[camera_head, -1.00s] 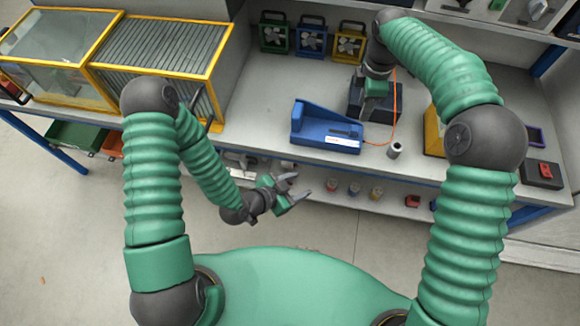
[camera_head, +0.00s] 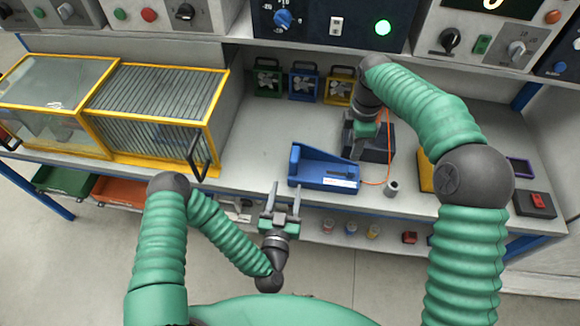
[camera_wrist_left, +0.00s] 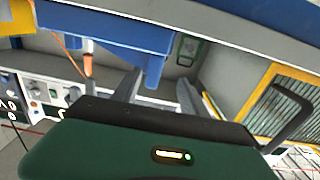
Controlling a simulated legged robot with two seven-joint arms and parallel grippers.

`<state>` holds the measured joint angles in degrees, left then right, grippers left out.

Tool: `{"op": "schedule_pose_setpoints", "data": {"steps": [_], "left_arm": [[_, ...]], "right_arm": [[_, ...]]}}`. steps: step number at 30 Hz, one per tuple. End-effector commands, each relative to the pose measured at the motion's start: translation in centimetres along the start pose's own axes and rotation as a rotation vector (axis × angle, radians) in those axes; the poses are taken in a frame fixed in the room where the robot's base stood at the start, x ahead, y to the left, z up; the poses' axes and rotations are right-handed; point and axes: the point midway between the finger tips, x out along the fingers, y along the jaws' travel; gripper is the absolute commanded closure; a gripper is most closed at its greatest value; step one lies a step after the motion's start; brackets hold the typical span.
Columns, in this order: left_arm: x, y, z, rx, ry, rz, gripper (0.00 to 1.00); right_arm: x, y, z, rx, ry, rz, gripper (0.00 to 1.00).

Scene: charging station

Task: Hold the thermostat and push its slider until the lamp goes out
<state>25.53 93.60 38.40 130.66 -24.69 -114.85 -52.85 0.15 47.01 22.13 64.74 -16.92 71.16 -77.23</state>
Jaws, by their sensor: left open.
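The blue thermostat body (camera_head: 308,178) sits on the grey bench, with a raised left side, a dark slot with a slider (camera_head: 340,174) and a white label. A blue body is also in the left wrist view (camera_wrist_left: 110,28), beyond the fingers. My left gripper (camera_head: 286,190) is open and empty at the bench's front edge, left of the thermostat and apart from it. My right gripper (camera_head: 360,143) points down at the dark box (camera_head: 379,142) behind the thermostat; its fingers are partly hidden.
An orange cable (camera_head: 389,160) runs down near a small grey cylinder (camera_head: 392,188), right of the thermostat. Yellow-framed cases (camera_head: 160,110) stand left. Small fans (camera_head: 304,83) line the back. The bench (camera_head: 250,150) is clear left of the thermostat.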

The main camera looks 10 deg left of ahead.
Motion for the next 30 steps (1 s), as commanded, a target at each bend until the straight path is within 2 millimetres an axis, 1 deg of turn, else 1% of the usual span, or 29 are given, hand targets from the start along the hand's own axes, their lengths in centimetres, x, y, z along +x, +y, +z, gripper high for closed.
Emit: {"op": "schedule_pose_setpoints", "data": {"steps": [1, 6, 9, 13, 15, 18, 24, 25, 30], "left_arm": [[1.3, -0.2, 0.1, -0.001, 0.0, -0.008, 0.49], [5.3, -0.1, 0.1, -0.001, -0.002, -0.007, 0.49], [7.5, -0.2, 0.2, -0.003, -0.003, -0.006, 0.49], [9.6, -0.2, 0.3, -0.003, -0.004, -0.004, 0.49], [10.2, -0.3, 0.3, -0.003, -0.005, -0.004, 0.49], [10.6, -0.2, 0.3, -0.002, -0.006, -0.003, 0.49], [10.7, -0.1, 0.3, -0.001, -0.006, -0.002, 0.49], [10.7, -0.1, 0.3, -0.001, -0.006, -0.002, 0.5], [10.7, -0.1, 0.3, -0.001, -0.006, -0.002, 0.73]], "right_arm": [[0.0, 0.0, 0.2, 0.001, 0.0, 0.0, 0.64], [0.0, -0.1, 0.3, 0.001, 0.001, 0.001, 0.64], [0.0, 0.0, 0.1, 0.001, 0.0, 0.0, 0.64], [0.0, 0.0, 0.0, 0.001, -0.001, 0.0, 0.64], [0.0, 0.0, -0.1, 0.001, -0.001, 0.0, 0.64], [0.0, 0.0, 0.0, 0.001, -0.001, 0.001, 0.64], [0.0, 0.0, 0.1, 0.001, 0.0, 0.001, 0.64], [0.0, 0.0, 0.1, 0.001, 0.0, 0.001, 0.64], [0.0, 0.0, 0.1, 0.001, 0.0, 0.001, 0.64]]}}
